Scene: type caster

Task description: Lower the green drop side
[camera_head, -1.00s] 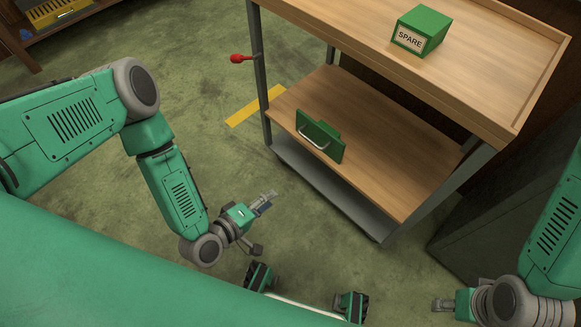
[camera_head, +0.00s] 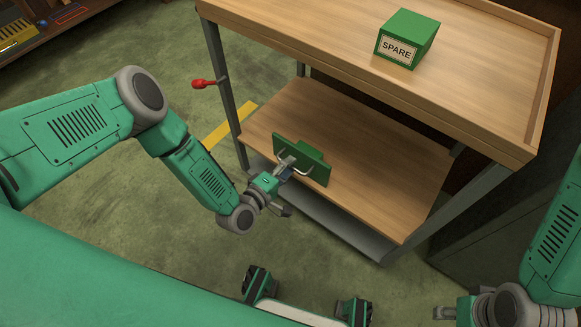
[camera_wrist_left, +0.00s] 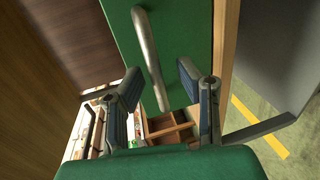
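The green drop side (camera_head: 315,168) stands upright at the front edge of the cart's lower shelf (camera_head: 350,140), with a metal bar handle on its face. In the left wrist view the green panel (camera_wrist_left: 185,30) and its handle (camera_wrist_left: 148,50) fill the upper middle. My left gripper (camera_head: 288,165) is at the handle in the head view. In the wrist view its two fingers (camera_wrist_left: 158,88) are apart, one on each side of the handle; contact is not clear. My right gripper (camera_head: 440,312) is low at the right, away from the cart, and its finger opening is too small to tell.
A green box marked SPARE (camera_head: 405,40) sits on the cart's top shelf (camera_head: 330,40). A dark grey cabinet (camera_head: 490,220) stands to the right. Green floor (camera_head: 130,240) is open in front.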

